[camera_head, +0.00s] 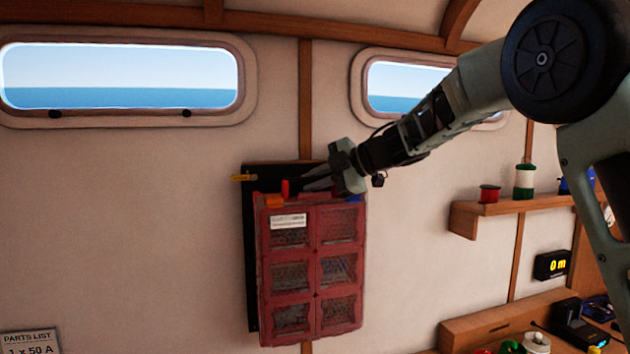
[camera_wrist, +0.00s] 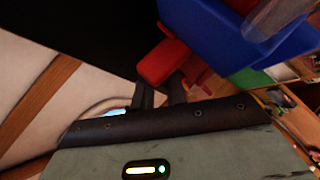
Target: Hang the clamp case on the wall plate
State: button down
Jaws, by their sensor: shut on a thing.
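The clamp case (camera_head: 312,262), a red case with several see-through compartments and a white label, is upright in front of the black wall plate (camera_head: 251,280). The plate shows along the case's left side and top; the case hides the rest. My gripper (camera_head: 312,183) reaches from the right to the case's top and is shut on it. In the wrist view, my fingers (camera_wrist: 160,92) meet a red part of the case (camera_wrist: 164,62), beside a large blue part; the dark plate (camera_wrist: 85,25) lies behind. Whether the case touches or hangs on the plate cannot be told.
A wooden shelf (camera_head: 510,205) with a red spool and a white-green canister is at right. A bench (camera_head: 510,318) with gear stands below it.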

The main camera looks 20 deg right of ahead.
jog(key=shift+w+r+p, duration=0.25)
jog(key=shift+w+p, duration=0.2)
jog(key=shift+w, duration=0.15)
dwell(0.6)
jog(key=shift+f+b, duration=0.75)
jog(key=shift+f, duration=0.7)
dwell(0.8)
jog(key=c, duration=1.3)
grip_release()
jog(key=shift+s+f, duration=0.1)
jog(key=shift+f, duration=0.1)
jog(key=b+v, duration=0.5)
jog(key=v, duration=1.2)
jog(key=shift+d+r, duration=0.25)
jog(key=shift+r, duration=0.05)
